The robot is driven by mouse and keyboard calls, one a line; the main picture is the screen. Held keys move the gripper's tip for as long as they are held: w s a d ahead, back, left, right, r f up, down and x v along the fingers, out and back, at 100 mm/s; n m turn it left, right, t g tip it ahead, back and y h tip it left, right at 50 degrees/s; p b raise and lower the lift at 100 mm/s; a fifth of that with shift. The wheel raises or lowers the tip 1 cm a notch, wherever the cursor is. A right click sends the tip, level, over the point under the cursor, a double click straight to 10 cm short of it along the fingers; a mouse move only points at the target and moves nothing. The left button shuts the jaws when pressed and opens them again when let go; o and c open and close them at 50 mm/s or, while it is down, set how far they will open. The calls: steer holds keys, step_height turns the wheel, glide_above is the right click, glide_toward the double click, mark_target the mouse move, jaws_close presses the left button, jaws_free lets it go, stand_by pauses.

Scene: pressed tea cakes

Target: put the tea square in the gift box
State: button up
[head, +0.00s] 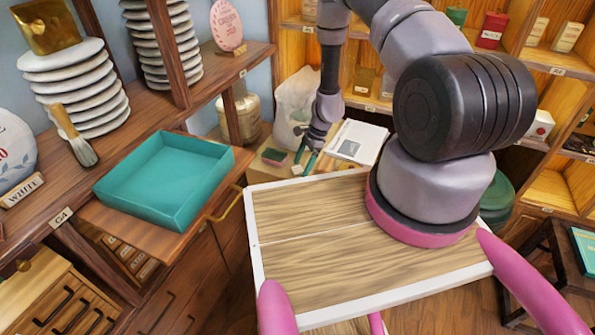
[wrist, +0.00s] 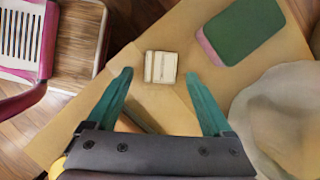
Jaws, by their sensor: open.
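The tea square appears to be the small cream block (wrist: 160,67) lying on a tan surface in the wrist view. It also shows as a small pale block (head: 297,170) in the head view. My gripper (head: 305,158) is open above that surface. In the wrist view its two teal fingers (wrist: 158,78) stand apart, with the block near the fingertips, between them and slightly ahead; contact cannot be told. The gift box appears to be the open teal box (head: 160,182) on a wooden ledge at the left, far from my gripper. Its visible floor is empty.
A green and pink block (wrist: 243,32) lies right of the cream block. A pale sack (wrist: 285,115) stands close on the right. An open booklet (head: 357,142) lies beside my gripper in the head view. Stacked plates (head: 75,85) and a brush (head: 75,140) are near the box.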

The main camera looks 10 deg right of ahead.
steer(key=shift+c, duration=0.3)
jaws_close()
steer(key=shift+r, duration=0.1)
